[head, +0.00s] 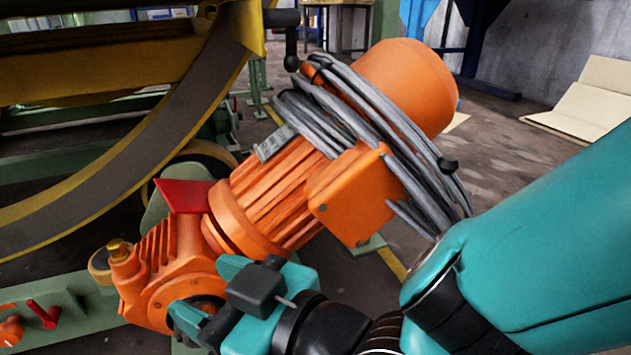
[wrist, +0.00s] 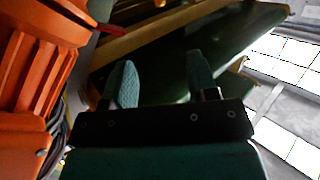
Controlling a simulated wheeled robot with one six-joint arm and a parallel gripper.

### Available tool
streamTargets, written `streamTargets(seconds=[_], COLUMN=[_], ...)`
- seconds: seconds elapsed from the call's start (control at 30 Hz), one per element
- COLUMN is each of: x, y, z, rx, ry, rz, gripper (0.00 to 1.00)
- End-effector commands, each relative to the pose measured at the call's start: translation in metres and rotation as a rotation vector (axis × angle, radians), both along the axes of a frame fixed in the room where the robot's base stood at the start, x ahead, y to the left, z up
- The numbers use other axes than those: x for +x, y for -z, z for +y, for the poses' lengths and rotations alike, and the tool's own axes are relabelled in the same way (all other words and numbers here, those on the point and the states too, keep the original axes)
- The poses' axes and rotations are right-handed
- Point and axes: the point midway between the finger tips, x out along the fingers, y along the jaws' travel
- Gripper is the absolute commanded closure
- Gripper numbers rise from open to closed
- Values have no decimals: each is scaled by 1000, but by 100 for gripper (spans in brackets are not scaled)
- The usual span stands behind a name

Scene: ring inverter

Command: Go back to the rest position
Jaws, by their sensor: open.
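My gripper (wrist: 161,85) shows in the wrist view with its two teal fingers spread apart and nothing between them. In the head view my teal wrist and gripper are at the bottom centre, in front of the lower part of the orange motor (head: 270,200). The fingertips are hard to make out there. The orange motor is also close on the left in the wrist view (wrist: 35,80). I cannot tell whether my gripper touches it.
A grey cable (head: 345,105) is wound around the motor. A large yellow-edged ring (head: 165,125) fills the upper left. Beige panels (head: 590,100) lie at the right. Open floor shows behind the motor.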

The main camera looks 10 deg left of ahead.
Motion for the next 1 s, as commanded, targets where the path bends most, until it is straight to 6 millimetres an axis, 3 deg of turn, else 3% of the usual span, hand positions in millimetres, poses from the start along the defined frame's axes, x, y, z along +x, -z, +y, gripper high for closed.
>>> streamTargets(seconds=[0.13,0.23,0.37,0.5,0.67,0.9,0.97,1.0], x=[14,32,56,67,63,30,20,21], y=[-30,-69,-123,-177,-235,-313,-332,-343], z=[-11,-32,-77,-135,-205,-295,-310,-307], rx=[-45,-130,-275,-434,-605,-817,-857,-857], ry=[14,37,88,158,255,408,436,426], rz=[36,103,232,387,575,844,899,893], gripper=[46,46,46,46,46,46,46,46])
